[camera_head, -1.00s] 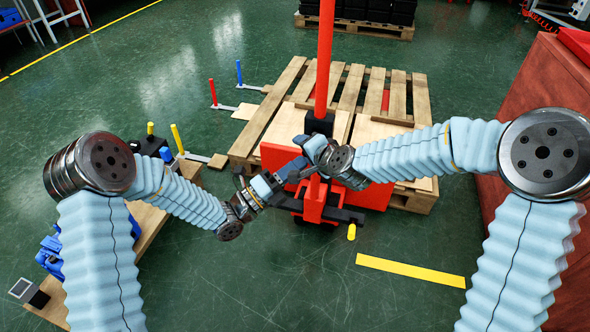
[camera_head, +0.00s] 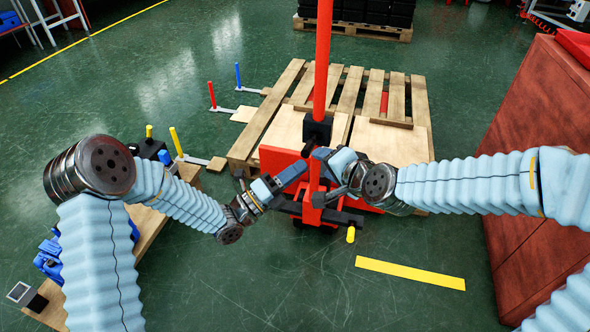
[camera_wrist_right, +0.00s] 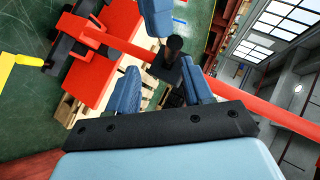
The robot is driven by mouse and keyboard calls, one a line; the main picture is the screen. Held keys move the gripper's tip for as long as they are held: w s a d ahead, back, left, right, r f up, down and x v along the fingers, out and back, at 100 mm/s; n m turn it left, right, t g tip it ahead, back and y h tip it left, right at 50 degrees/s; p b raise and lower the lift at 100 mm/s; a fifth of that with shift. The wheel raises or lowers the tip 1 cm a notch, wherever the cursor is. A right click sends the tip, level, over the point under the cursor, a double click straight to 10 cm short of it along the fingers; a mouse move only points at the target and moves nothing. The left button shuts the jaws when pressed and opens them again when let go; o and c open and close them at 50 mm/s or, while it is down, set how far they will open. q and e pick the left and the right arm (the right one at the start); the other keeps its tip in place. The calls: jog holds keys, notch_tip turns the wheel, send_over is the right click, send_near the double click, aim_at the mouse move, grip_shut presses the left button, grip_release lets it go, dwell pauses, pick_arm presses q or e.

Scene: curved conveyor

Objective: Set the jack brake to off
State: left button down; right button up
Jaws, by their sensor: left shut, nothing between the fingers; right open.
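The red pallet jack (camera_head: 283,160) stands at the wooden pallets, its red handle (camera_head: 323,60) rising from a black bracket (camera_head: 317,128). A small yellow-tipped pedal (camera_head: 351,235), possibly the brake, sticks out low at its front; its setting cannot be read. My left gripper (camera_head: 297,172) is shut and empty, in front of the jack's red body. My right gripper (camera_head: 319,172) is open beside the jack's upright, partly overlapping it. In the right wrist view its blue fingers (camera_wrist_right: 160,92) stand apart, with the black bracket (camera_wrist_right: 172,62) and red handle beyond them; contact cannot be told.
Wooden pallets (camera_head: 400,104) lie behind the jack. A red cabinet (camera_head: 525,150) stands at the right. A wooden bench (camera_head: 150,235) with blue items and yellow levers is at the left. The green floor in front is clear, with a yellow stripe (camera_head: 410,272).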

jog(key=s+d+f+n+g, duration=0.1)
jog(key=s+f+n+g, duration=0.2)
jog(key=f, duration=1)
jog(key=s+d+f+n+g, duration=0.1)
jog(key=s+f+g, duration=0.3)
jog(key=f, duration=0.9)
pick_arm(q)
jog(key=r+n+y, duration=0.1)
jog(key=r, duration=0.1)
jog(key=r+n+y+p, duration=0.1)
jog(key=r, duration=0.1)
jog(key=shift+w+n+y, duration=0.3)
jog(key=shift+w+n, duration=0.1)
pick_arm(e)
jog(key=s+f+n+g, duration=0.3)
jog(key=s+f, duration=0.6)
jog(key=s, duration=0.3)
jog(key=shift+s+f+h, duration=0.15)
jog(key=shift+s+h, duration=0.25)
